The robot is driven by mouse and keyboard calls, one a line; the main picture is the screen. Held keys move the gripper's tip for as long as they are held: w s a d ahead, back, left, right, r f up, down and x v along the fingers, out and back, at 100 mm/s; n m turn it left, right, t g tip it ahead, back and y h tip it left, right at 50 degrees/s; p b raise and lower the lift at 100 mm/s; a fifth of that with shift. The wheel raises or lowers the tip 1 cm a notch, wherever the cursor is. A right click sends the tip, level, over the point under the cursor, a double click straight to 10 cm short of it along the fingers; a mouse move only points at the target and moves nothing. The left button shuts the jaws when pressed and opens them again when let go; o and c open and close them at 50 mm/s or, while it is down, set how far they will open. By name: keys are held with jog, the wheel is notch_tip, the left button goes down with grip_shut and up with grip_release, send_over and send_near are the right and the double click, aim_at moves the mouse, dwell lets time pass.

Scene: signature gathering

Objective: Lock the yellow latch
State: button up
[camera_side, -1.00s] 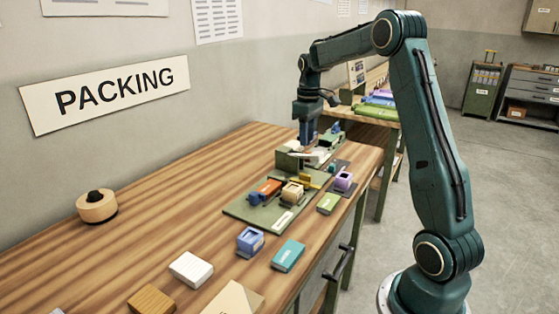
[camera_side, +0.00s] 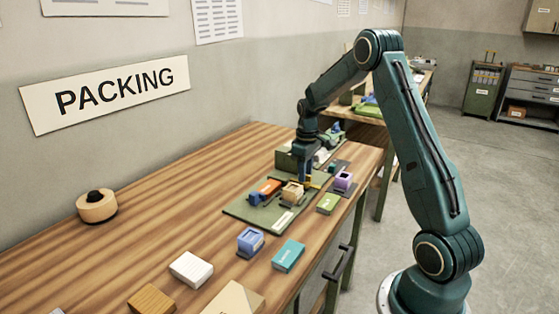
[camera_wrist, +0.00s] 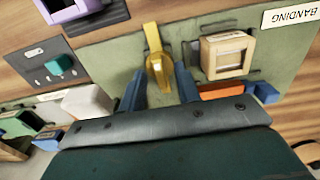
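The yellow latch (camera_wrist: 153,42) shows in the wrist view as a lever with a rounded end, mounted on the green board (camera_wrist: 112,55). My gripper (camera_wrist: 162,72) is open, with its two blue fingers apart on either side of the latch's rounded end. Gaps show between the latch and the fingers, and I see no clear grip on it. In the side view, my gripper (camera_side: 305,181) points down at the far part of the green board (camera_side: 241,209). There the fingers and arm mostly hide the latch.
A tan block-like holder (camera_wrist: 226,52) stands close beside the latch, with an orange piece (camera_wrist: 220,90) nearby. A purple holder (camera_side: 343,180) and a green box (camera_side: 328,203) sit right of the board. The wooden table's left side is mostly clear.

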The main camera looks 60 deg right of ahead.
jog(key=shift+f, duration=0.15)
grip_shut()
jog(key=shift+m, duration=0.5)
jog(key=m, duration=0.3)
jog(key=shift+m, duration=0.4)
jog(key=m, duration=1.3)
